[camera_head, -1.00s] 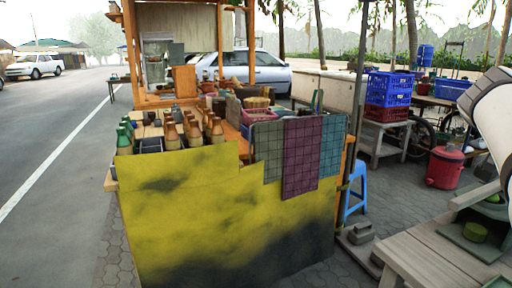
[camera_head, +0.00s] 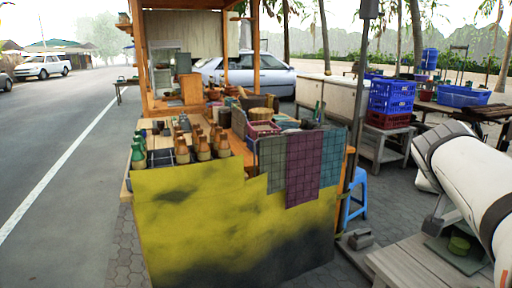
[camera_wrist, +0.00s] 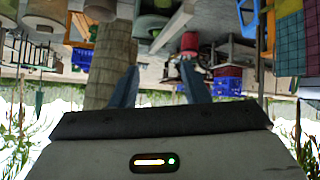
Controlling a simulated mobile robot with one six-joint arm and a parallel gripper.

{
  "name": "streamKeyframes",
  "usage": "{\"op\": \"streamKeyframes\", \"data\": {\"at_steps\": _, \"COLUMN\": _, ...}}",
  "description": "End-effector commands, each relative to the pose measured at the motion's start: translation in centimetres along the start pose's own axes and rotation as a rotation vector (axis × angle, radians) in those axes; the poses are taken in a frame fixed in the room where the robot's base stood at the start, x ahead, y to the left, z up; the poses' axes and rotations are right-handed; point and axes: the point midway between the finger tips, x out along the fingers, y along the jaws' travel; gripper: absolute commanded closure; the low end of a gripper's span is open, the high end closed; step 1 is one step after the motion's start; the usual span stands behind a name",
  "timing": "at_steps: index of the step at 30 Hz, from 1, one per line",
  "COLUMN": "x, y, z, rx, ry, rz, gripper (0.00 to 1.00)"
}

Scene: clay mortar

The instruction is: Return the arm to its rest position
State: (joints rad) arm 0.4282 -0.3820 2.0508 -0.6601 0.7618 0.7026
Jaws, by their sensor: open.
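My arm (camera_head: 470,175), white with dark bands, shows at the right edge of the head view, above a grey wooden table (camera_head: 425,262). My gripper is not seen there. In the wrist view my gripper (camera_wrist: 160,82) has its two blue-grey fingers spread apart, with nothing between them. That view is upside down, with the scene hanging from the top. A green round piece (camera_head: 459,244) lies on a dark board on the wooden table, below the arm.
A stall with a yellow-and-black front (camera_head: 235,225) stands in the middle, with brown bottles (camera_head: 203,147) on it. A blue stool (camera_head: 355,195) and stacked blue crates (camera_head: 390,95) are to its right. The road (camera_head: 60,120) at left is open.

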Motion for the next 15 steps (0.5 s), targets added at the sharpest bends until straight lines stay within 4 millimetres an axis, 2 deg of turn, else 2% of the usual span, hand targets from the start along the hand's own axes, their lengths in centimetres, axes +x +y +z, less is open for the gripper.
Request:
{"op": "streamKeyframes", "data": {"at_steps": 1, "x": -1.7, "y": -1.2, "z": 0.1, "rx": -0.048, "ry": -0.046, "rz": -0.04, "gripper": 0.58}}
{"op": "streamKeyframes", "data": {"at_steps": 2, "x": -2.3, "y": -2.1, "z": 0.8, "rx": -0.082, "ry": -0.078, "rz": -0.069, "gripper": 0.58}}
{"op": "streamKeyframes", "data": {"at_steps": 7, "x": -6.6, "y": -6.3, "z": 5.8, "rx": -0.291, "ry": -0.263, "rz": -0.239, "gripper": 0.58}}
{"op": "streamKeyframes", "data": {"at_steps": 12, "x": -11.7, "y": -8.7, "z": 11.1, "rx": -0.494, "ry": -0.425, "rz": -0.41, "gripper": 0.58}}
{"op": "streamKeyframes", "data": {"at_steps": 15, "x": -14.1, "y": -9.3, "z": 13.6, "rx": -0.585, "ry": -0.494, "rz": -0.492, "gripper": 0.58}}
